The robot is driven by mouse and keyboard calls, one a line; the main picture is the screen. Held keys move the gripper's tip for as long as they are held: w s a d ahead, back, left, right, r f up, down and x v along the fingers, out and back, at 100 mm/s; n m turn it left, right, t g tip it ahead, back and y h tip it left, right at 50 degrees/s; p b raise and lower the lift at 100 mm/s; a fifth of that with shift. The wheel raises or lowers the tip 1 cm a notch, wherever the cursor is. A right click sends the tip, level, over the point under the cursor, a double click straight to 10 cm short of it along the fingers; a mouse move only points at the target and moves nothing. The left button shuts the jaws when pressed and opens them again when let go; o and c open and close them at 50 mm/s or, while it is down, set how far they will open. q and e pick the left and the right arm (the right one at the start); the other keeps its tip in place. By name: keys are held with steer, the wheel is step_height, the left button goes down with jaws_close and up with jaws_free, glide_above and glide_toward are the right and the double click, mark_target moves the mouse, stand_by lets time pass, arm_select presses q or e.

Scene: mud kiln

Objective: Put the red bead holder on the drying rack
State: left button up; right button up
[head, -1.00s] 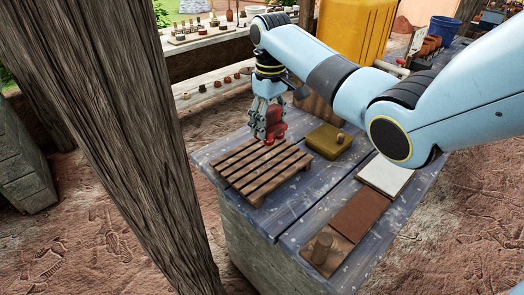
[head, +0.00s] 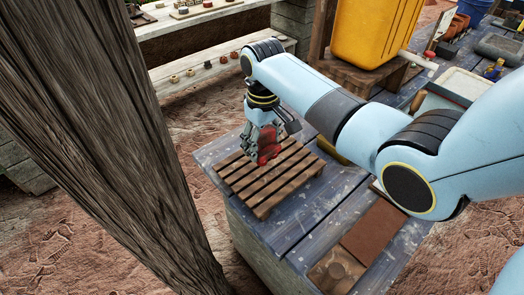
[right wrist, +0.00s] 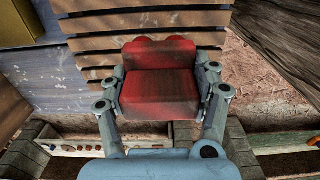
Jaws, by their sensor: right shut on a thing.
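The red bead holder (head: 267,151) is in my right gripper (head: 266,146), over the back part of the drying rack. The drying rack (head: 279,188) is a slatted wooden stand on the blue-grey table. In the right wrist view the bead holder (right wrist: 159,85) is a red block with rounded bumps on one edge, between the two fingers of my right gripper (right wrist: 162,95). Slats of the rack (right wrist: 150,20) show behind it. I cannot tell whether the holder touches the slats. My left gripper is not in view.
A thick wooden post (head: 105,130) stands left of the table (head: 300,222). An olive box (right wrist: 18,22) lies beside the rack, mostly hidden by my arm in the head view. A brown board (head: 375,230) lies at the front right. A yellow tank (head: 375,30) stands behind.

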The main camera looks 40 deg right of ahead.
steer(key=shift+s+a+f, duration=0.3)
steer(key=shift+a+f, duration=0.05)
steer(key=shift+f, duration=0.2)
step_height(320, 180, down, 3)
steer(key=shift+r, duration=0.15)
steer(key=shift+w+f, duration=0.1)
steer(key=shift+f, duration=0.35)
steer(key=o, duration=1.5)
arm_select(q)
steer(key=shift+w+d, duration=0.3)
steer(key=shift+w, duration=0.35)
arm_select(e)
steer(key=shift+o, duration=0.2)
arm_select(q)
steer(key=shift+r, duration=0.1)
